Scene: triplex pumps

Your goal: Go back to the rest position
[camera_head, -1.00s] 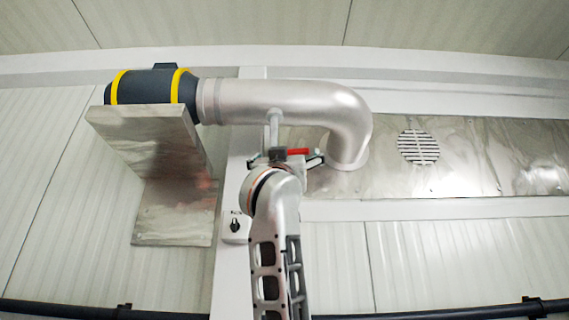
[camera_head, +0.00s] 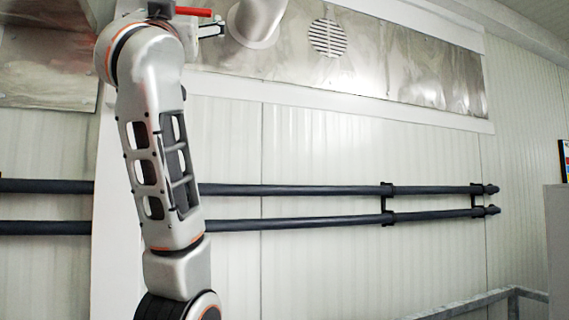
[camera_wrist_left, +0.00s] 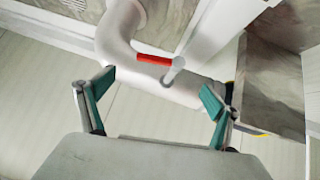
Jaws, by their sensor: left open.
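My left gripper (camera_wrist_left: 158,88) is open in the left wrist view, with its two teal-padded fingers spread apart. A red handle (camera_wrist_left: 153,59) on a pale stem shows between and beyond the fingertips, and nothing is held. I cannot tell the exact gap between fingers and handle. Behind it is the pale curved duct (camera_wrist_left: 120,30). In the head view my left arm reaches up to the top left, with part of the left gripper (camera_head: 208,29) beside the red handle (camera_head: 193,12). The rest is cut off by the top edge. My right gripper is not in view.
Two dark horizontal pipes (camera_head: 320,190) run along the white panelled wall. A metal panel with a round vent (camera_head: 327,38) is above them. A grey railing (camera_head: 470,303) and a grey cabinet (camera_head: 556,250) stand at the right. The space right of my arm looks free.

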